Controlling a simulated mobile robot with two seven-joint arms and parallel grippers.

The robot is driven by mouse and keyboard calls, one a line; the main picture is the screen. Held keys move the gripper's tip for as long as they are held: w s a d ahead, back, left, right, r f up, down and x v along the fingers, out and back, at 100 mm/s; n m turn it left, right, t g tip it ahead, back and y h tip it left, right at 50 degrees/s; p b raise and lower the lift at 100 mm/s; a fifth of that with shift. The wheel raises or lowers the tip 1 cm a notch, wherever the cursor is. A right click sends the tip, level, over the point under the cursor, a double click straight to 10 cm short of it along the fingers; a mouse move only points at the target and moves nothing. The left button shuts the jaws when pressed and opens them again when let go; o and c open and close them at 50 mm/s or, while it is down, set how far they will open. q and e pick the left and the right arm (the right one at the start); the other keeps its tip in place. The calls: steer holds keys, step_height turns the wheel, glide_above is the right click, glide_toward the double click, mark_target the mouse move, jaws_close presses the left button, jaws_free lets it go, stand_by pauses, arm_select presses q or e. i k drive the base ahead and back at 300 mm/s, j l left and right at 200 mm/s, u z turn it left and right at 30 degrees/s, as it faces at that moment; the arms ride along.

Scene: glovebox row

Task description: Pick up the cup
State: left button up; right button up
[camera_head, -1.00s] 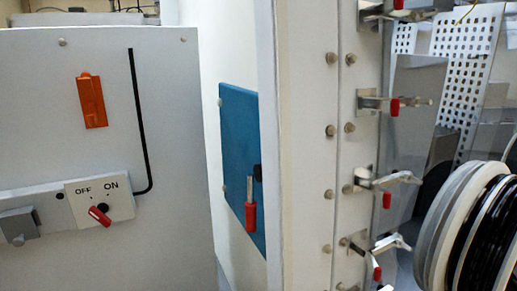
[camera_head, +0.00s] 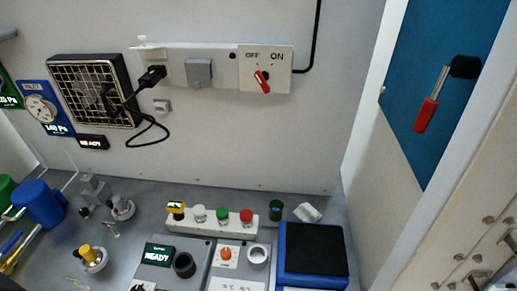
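Two things could be the cup. A blue mug-like vessel (camera_head: 40,203) stands at the left edge of the grey bench. A small dark green cup-shaped thing (camera_head: 276,211) stands at the back of the bench, right of the button strip. I cannot tell for sure which one is the cup. Neither of my grippers shows in the head view, so nothing is seen touching these things.
A strip with coloured buttons (camera_head: 212,219), a panel reading READY (camera_head: 158,256) and a blue box with a black top (camera_head: 313,252) crowd the bench. A crumpled white thing (camera_head: 308,212) lies beside the green one. A blue door (camera_head: 440,80) with a red handle is at right.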

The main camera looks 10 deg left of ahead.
mark_target(276, 207)
steer(key=j+u, duration=0.2)
steer(key=u, duration=0.15)
steer(key=j+u, duration=0.2)
steer(key=u, duration=0.2)
steer(key=i+j+u, duration=0.1)
steer(key=u, duration=0.25)
